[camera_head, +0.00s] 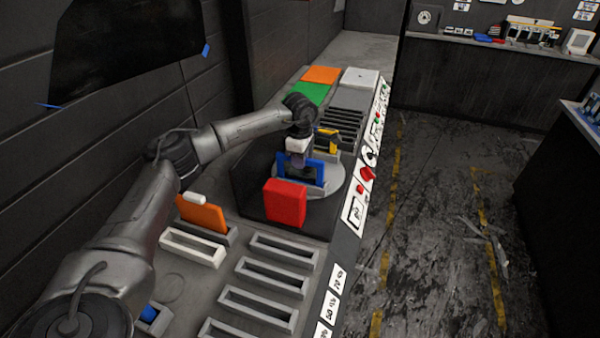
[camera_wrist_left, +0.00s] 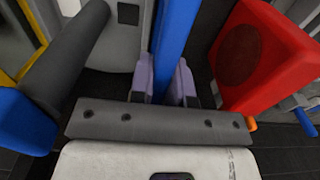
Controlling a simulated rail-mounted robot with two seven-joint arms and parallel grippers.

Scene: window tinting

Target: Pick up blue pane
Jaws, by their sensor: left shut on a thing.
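The blue pane (camera_head: 315,171) stands upright at the round grey turntable on the workbench. My left gripper (camera_head: 298,160) reaches down on it from above. In the left wrist view, the two purple fingers of the gripper (camera_wrist_left: 164,80) are shut on both sides of the blue pane (camera_wrist_left: 176,32), seen edge-on. The finger tips are partly hidden behind the pane and the wrist. I cannot tell whether the pane is lifted clear of its seat. My right gripper is not in view.
A red block (camera_head: 285,202) stands close in front of the gripper, and also shows in the left wrist view (camera_wrist_left: 262,55). A yellow-and-black piece (camera_head: 328,140) is just behind. An orange pane (camera_head: 202,213) stands in a rack nearer me. Empty slotted racks (camera_head: 262,285) fill the near bench.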

